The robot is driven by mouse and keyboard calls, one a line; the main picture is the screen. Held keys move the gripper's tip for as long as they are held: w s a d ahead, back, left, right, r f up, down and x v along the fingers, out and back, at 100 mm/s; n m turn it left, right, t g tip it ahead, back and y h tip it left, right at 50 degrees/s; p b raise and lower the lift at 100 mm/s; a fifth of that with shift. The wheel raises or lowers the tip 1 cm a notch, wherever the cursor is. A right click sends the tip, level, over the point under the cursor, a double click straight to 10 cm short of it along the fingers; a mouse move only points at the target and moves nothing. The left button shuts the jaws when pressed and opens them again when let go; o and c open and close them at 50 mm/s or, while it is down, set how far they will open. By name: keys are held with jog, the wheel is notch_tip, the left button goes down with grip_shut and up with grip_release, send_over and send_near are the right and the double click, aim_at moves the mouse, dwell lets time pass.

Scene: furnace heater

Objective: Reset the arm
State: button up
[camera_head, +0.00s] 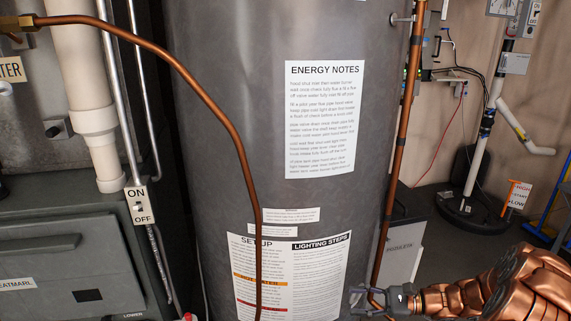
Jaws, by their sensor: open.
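My gripper (360,300) is in the lower middle-right of the head view, at the end of my copper-coloured arm (510,287). The arm comes in from the lower right corner. The gripper points left, its dark jaws are open, and I see nothing between them. It appears in front of the lower right side of a large grey tank (230,130). I cannot tell how far it is from the tank or whether it touches anything.
A vertical copper pipe (398,150) runs along the tank's right side, just above my gripper. A curved copper pipe (235,135) crosses the tank's front. An ON/OFF switch (138,206) is at left. A black round base with a pole (478,170) stands at right.

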jog(key=s+a+r+n+g+h+p, duration=0.4)
jog(key=s+a+r+n+p, duration=0.1)
jog(key=s+r, duration=0.45)
jog(key=s+a+r+n+g+h+p, duration=0.3)
jog(key=s+a+r+n+p, duration=0.15)
jog(key=s+r, duration=0.5)
jog(key=s+d+r+n+t+h+p, duration=0.1)
jog(key=s+d+r+n+h+p, duration=0.1)
jog(key=s+d+r+h+p, duration=0.2)
jog(key=s+d+r+n+t+h+p, duration=0.1)
jog(key=s+d+r+n+h+p, duration=0.2)
jog(key=s+r+h+p, duration=0.3)
jog(key=s+d+r+p, duration=0.1)
jog(key=s+r+p, duration=0.1)
jog(key=s+r, duration=0.3)
jog(key=shift+d+r+t, duration=0.3)
jog(key=shift+r+t, duration=0.1)
jog(key=shift+r, duration=0.1)
jog(key=shift+a+n, duration=0.1)
jog(key=shift+n, duration=0.25)
